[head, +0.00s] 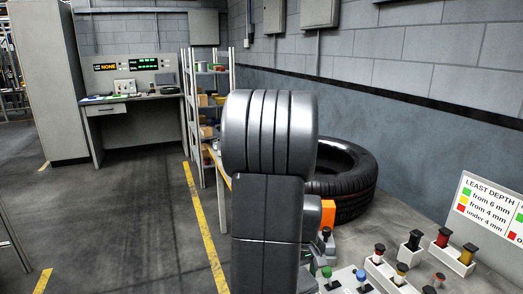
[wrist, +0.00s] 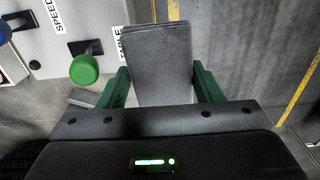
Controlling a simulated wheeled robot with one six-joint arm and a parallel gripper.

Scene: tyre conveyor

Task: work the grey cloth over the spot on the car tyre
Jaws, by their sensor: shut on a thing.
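The car tyre (head: 345,185) lies flat on the bench at the right in the head view, partly hidden behind my arm. A small dark piece of its edge (wrist: 18,162) shows at the lower left of the wrist view. My gripper (wrist: 161,85) has green fingers closed on the grey cloth (wrist: 158,50), a folded, fine-textured pad that sticks out past the fingertips. In the head view my arm hides the gripper and cloth. In the wrist view the cloth is beside the control panel, clear of the tyre.
The control panel (head: 345,280) carries green and blue knobs; the green knob (wrist: 84,69) is close to the cloth in the wrist view. Several coloured-handled tools (head: 400,272) stand in white holders before the depth sign (head: 490,208). Open floor (head: 140,220) lies left of the bench.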

